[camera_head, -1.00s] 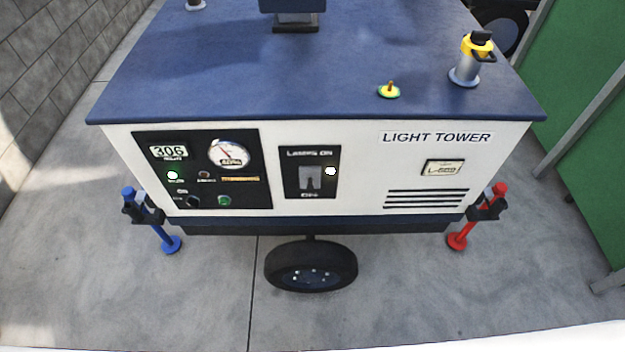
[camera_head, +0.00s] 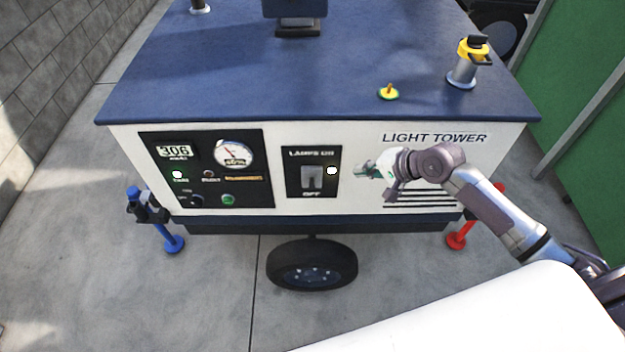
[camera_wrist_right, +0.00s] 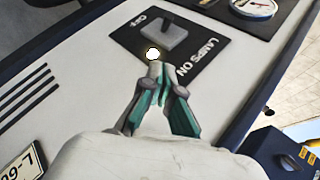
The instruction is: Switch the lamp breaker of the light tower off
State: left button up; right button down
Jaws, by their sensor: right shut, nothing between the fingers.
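The lamp breaker (camera_head: 311,179) is a grey toggle on a black plate, with LAMPS ON above it and OFF below, on the light tower's white front panel (camera_head: 365,143). I cannot tell surely which way the toggle leans. A white indicator light (camera_head: 332,170) glows at the plate's right edge. My right gripper (camera_head: 360,171) is shut and empty, to the right of the plate. In the right wrist view the breaker (camera_wrist_right: 165,36) lies beyond the teal-and-grey fingers (camera_wrist_right: 166,82), whose tips overlap the plate's edge near the light; contact cannot be told. My left gripper is not in view.
A black gauge panel (camera_head: 205,190) is left of the breaker. The blue top (camera_head: 230,75) overhangs the front and carries a yellow-capped post (camera_head: 465,62). Blue (camera_head: 155,220) and red (camera_head: 460,238) jacks stand at the sides. A green wall (camera_head: 590,150) is at right.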

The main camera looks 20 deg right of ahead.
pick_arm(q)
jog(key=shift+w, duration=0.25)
pick_arm(e)
jog(key=shift+r, duration=0.1)
jog(key=shift+w+a, duration=0.1)
jog(key=shift+w, duration=0.05)
send_near(314, 179)
jog(key=w+f, duration=0.1)
jog(key=w, duration=0.2)
jog(key=shift+a+f+p, duration=0.3)
jog(key=shift+a+f, duration=0.65)
jog(key=shift+f, duration=0.1)
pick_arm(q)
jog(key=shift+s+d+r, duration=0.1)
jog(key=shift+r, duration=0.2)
pick_arm(e)
jog(key=shift+s+a+f, duration=0.1)
jog(key=shift+a+f, duration=0.2)
jog(key=shift+a, duration=0.15)
